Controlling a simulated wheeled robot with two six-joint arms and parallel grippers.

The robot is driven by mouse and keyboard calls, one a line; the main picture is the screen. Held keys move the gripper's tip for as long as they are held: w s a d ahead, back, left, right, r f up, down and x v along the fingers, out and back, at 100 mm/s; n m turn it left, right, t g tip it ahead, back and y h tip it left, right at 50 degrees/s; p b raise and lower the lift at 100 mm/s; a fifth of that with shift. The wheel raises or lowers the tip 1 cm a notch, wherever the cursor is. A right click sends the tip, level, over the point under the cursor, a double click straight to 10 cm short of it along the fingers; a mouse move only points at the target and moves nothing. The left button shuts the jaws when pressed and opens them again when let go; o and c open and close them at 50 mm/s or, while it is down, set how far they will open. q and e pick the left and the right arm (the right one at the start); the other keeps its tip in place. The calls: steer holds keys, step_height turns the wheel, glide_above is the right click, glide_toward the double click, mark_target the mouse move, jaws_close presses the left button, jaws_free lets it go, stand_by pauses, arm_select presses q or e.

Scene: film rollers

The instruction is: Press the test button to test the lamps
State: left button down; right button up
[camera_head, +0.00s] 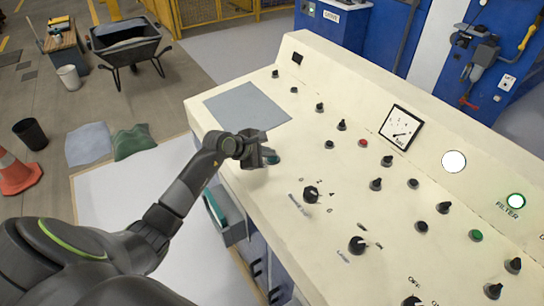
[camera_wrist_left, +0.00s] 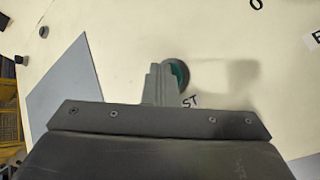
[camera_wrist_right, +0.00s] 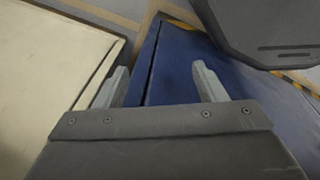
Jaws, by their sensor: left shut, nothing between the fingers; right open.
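The cream control panel (camera_head: 300,120) fills the right of the head view. My left gripper (camera_head: 270,157) is shut and empty, low over the panel's left end. In the left wrist view my closed fingers (camera_wrist_left: 160,84) are at a round green button (camera_wrist_left: 180,76) and partly cover it. Letters ending in "ST" (camera_wrist_left: 190,102) are printed beside that button. I cannot tell whether the fingertips touch the button or press it. A lit round lamp (camera_head: 516,201) with a green rim is at the right, above "FILTER". My right gripper (camera_wrist_right: 160,88) is open and empty beside the panel's edge.
A grey sheet (camera_head: 247,106) lies flat on the panel, near my left gripper. Several black knobs, a red button (camera_head: 363,143), another green button (camera_head: 476,236) and a dial meter (camera_head: 401,127) spread across the panel. A wheelbarrow (camera_head: 127,42) and a cone (camera_head: 15,172) stand on the floor.

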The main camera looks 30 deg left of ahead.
arm_select(q)
steer(key=shift+s+a+r+p, duration=0.1)
steer(key=shift+r+p, duration=0.4)
steer(key=shift+r, duration=0.3)
steer(key=r+p, duration=0.1)
steer(key=r, duration=0.1)
steer(key=r+p, duration=0.2)
steer(key=r, duration=0.1)
steer(key=shift+s+a, duration=0.1)
steer(key=shift+s, duration=0.1)
stand_by(0.7)
